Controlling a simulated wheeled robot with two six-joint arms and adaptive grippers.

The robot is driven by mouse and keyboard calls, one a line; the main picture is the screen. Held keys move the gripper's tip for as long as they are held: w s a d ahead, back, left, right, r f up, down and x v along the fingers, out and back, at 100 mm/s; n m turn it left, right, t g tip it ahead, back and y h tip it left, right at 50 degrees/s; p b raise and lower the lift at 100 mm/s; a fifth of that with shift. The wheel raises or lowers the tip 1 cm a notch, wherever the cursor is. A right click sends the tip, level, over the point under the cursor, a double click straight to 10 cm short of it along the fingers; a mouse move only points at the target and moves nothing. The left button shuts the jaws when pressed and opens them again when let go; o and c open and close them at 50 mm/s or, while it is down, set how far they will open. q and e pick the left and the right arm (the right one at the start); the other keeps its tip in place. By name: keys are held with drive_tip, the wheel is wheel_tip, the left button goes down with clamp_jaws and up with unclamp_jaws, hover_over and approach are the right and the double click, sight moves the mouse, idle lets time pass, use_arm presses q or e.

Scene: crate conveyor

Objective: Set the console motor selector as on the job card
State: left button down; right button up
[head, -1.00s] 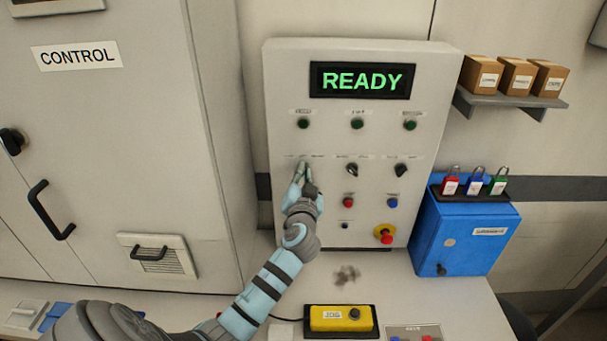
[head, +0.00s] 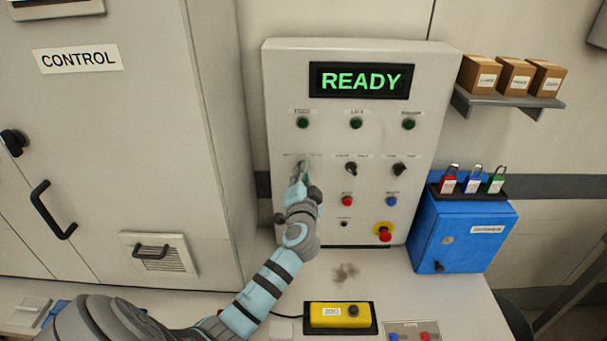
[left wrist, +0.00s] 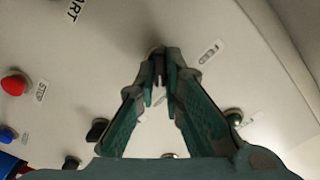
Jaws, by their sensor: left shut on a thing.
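The grey console (head: 285,85) stands upright on the bench, and its screen (head: 360,80) reads READY in green. My left gripper (head: 300,168) is at the left selector of the selector row and hides most of it in the head view. In the left wrist view the fingers (left wrist: 160,72) are closed on a small dark selector knob (left wrist: 157,51). The middle selector (head: 351,168) and right selector (head: 397,169) are free. The selector labels are too small to read, and I cannot make out a job card. My right gripper is not in view.
Green lamps (head: 356,123) sit above the selectors. Below are a red button (head: 347,201), a blue button (head: 391,201) and a red emergency stop (head: 384,233). A yellow box (head: 328,317) lies on the bench. A blue cabinet (head: 460,240) with padlocks stands at right.

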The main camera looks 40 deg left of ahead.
use_arm(q)
drive_tip(key=c, duration=1.7)
unclamp_jaws()
drive_tip(key=shift+d, duration=0.1)
drive_tip(key=v, duration=1.1)
drive_tip(key=shift+s+d, duration=0.3)
